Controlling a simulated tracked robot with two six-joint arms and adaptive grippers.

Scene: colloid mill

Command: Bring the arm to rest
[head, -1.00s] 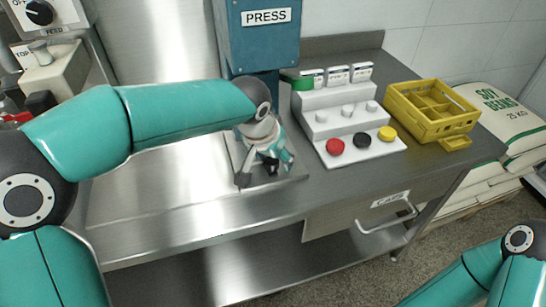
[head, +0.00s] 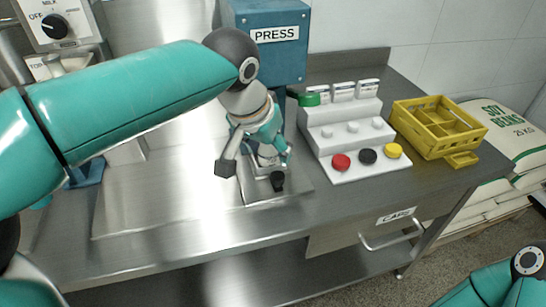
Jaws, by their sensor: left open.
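My left arm comes in from the left. Its teal and grey gripper (head: 255,165) is over the steel table (head: 180,235), in front of the blue press (head: 272,55). The gripper points down with its fingers apart, and I see nothing held between them. Below it is the press's metal base plate (head: 295,190), with a small black part (head: 277,182) close to the fingers. I cannot tell whether the fingers touch anything. Only part of my right arm shows at the bottom right; its gripper is out of view.
A white stepped stand (head: 345,135) with red, black and yellow caps is right of the gripper. A yellow crate (head: 440,128) is farther right, beside soy bean sacks (head: 505,130). A control box (head: 62,22) is at the top left. The table's front left is clear.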

